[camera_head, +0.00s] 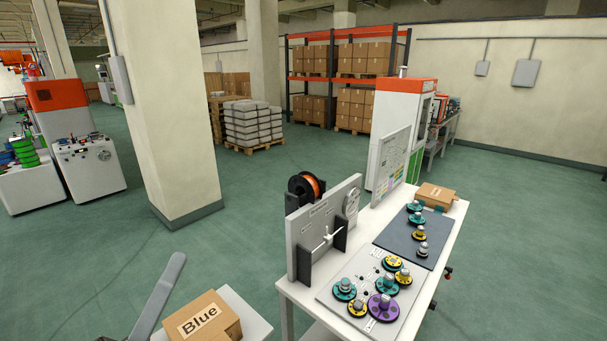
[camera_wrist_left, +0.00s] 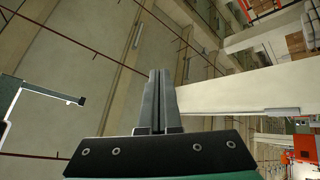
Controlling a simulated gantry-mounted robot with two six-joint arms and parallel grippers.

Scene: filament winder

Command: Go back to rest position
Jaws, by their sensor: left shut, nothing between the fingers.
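My left gripper (camera_head: 177,260) shows at the lower left of the head view as a long grey shape pointing upward. My right gripper is not in view.
The white workbench (camera_head: 293,296) carries a winder with an orange spool (camera_head: 311,186), several teal, yellow and purple gear-like parts, a dark mat (camera_head: 398,237) and a cardboard box (camera_head: 435,195). A thick pillar (camera_head: 165,110) stands behind. Green floor (camera_head: 225,240) between them is clear.

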